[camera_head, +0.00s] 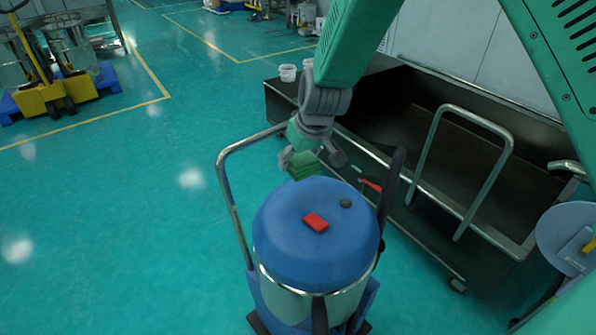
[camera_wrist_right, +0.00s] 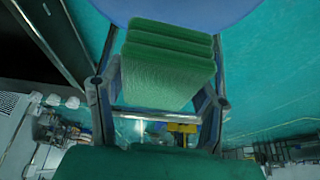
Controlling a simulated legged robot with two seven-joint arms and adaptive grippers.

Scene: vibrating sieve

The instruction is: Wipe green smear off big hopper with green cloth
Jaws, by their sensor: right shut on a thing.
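My right gripper (camera_head: 301,158) is shut on a folded green cloth (camera_head: 303,168). In the right wrist view the cloth (camera_wrist_right: 168,62) sits as a layered block between the two fingers. The gripper and cloth are at the far edge of the blue domed top (camera_head: 285,245) of a big drum-like vessel, which I take to be the hopper. Its blue surface (camera_wrist_right: 185,8) also shows at the top of the wrist view. I cannot tell whether the cloth touches it. No green smear is visible on the parts I see. My left gripper is not in view.
A dark trough with a metal handle (camera_head: 437,140) is behind right.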

